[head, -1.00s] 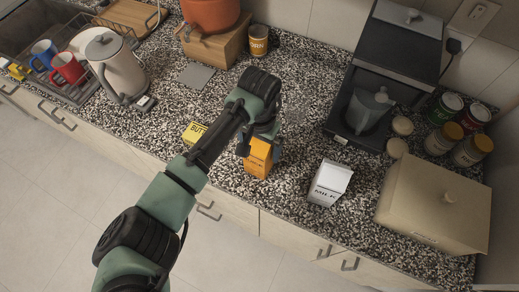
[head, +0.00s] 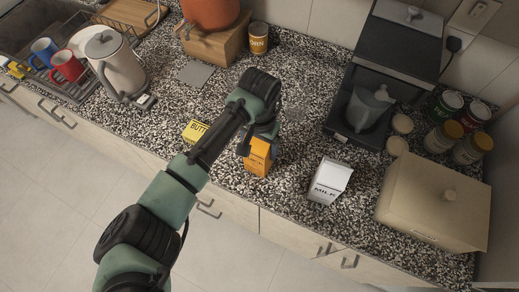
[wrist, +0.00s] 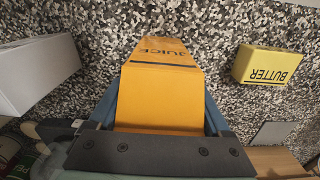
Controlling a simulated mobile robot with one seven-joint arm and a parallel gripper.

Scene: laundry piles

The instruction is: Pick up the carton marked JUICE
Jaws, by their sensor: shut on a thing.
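The orange JUICE carton (head: 257,158) stands near the front edge of the speckled counter. It also shows in the wrist view (wrist: 160,90), with its JUICE lettering visible. My gripper (head: 258,143) is above it, with one finger on each side of the carton's upper part, shut on it. In the wrist view, the carton fills the space between the fingers (wrist: 162,112). Whether the carton's base touches the counter is hard to tell.
A white MILK carton (head: 329,182) stands to the right. A yellow BUTTER pack (head: 195,131) lies close on the left. A beige bin (head: 432,205) is further right, a coffee machine (head: 370,75) behind. Bare counter (head: 310,120) lies behind the cartons.

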